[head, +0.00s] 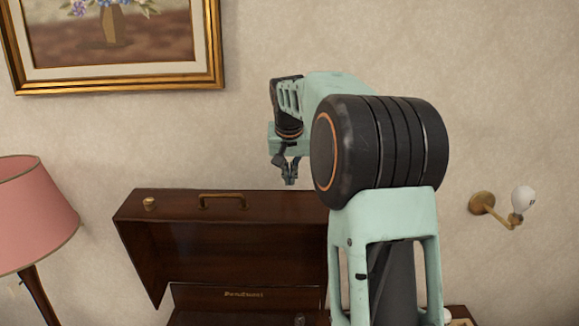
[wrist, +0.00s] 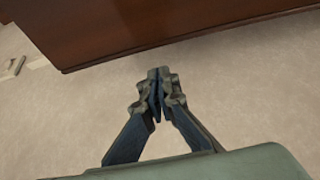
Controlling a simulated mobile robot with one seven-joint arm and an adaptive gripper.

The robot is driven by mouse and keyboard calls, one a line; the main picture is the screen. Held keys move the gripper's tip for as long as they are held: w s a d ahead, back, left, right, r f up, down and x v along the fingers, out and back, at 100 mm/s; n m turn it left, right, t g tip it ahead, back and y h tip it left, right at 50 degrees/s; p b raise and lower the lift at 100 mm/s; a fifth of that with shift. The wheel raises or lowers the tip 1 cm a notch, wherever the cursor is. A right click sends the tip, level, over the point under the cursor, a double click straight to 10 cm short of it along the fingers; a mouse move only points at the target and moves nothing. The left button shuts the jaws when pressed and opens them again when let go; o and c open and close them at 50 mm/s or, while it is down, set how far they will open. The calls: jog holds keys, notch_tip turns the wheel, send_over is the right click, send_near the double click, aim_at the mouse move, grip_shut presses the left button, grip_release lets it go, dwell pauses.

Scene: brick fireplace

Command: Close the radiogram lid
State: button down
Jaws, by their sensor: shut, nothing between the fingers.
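The radiogram lid (head: 232,240) is dark brown wood and stands raised in the head view. A brass handle (head: 222,200) and a brass knob sit along its upper edge. Below it, part of the radiogram body (head: 245,297) shows at the bottom of the frame. My gripper (head: 290,180) is shut and empty, pointing down just above the lid's upper edge in the picture; I cannot tell its depth from the lid. In the wrist view my shut fingers (wrist: 158,78) are over the pale wall, with a dark wooden panel (wrist: 150,28) beyond them, apart from it. My arm hides the lid's right side.
A pink lamp (head: 35,215) stands at the left. A framed painting (head: 115,78) hangs on the wall above. A wall sconce (head: 505,210) with a bulb juts out at the right. The wall between painting and arm is bare.

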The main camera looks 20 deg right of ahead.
jog(key=shift+s+a, duration=0.2)
jog(key=shift+s, duration=0.3)
jog(key=shift+s+a, duration=0.2)
jog(key=shift+s, duration=0.25)
jog(key=shift+s+a+f, duration=0.1)
jog(key=shift+s, duration=0.15)
jog(key=shift+s+f, duration=0.1)
jog(key=shift+f, duration=0.05)
